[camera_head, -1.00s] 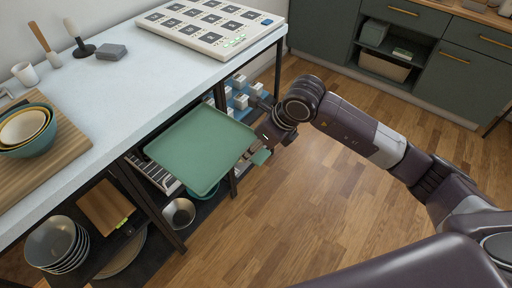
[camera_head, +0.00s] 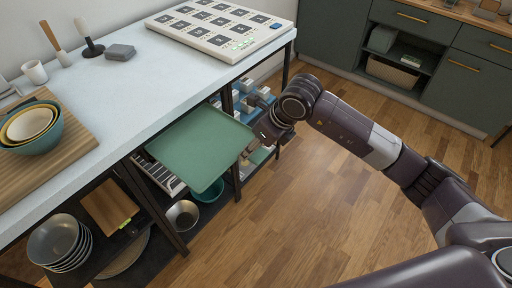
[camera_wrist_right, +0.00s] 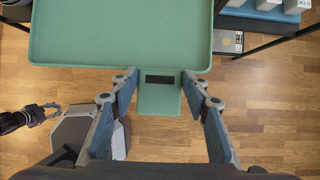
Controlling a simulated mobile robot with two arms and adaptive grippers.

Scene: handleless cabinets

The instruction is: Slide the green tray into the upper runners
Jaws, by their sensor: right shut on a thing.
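The green tray (camera_head: 203,148) is level at the open front of the shelf unit, just below the white worktop; its far edge is hidden under the worktop and most of it sticks out. In the right wrist view the tray (camera_wrist_right: 120,35) fills the top, with its front tab (camera_wrist_right: 158,95) pointing at me. My right gripper (camera_head: 248,148) is shut on this tab, one finger on each side in the wrist view (camera_wrist_right: 160,105). The upper runners are hidden by the tray. My left gripper (camera_wrist_right: 48,112) is small at the wrist view's left, apparently open and empty.
A wire-like rack (camera_head: 160,172), a teal bowl (camera_head: 208,192) and a metal bowl (camera_head: 183,214) are below the tray. A dark upright post (camera_head: 236,185) stands close to its right side. The wooden floor to the right is clear.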

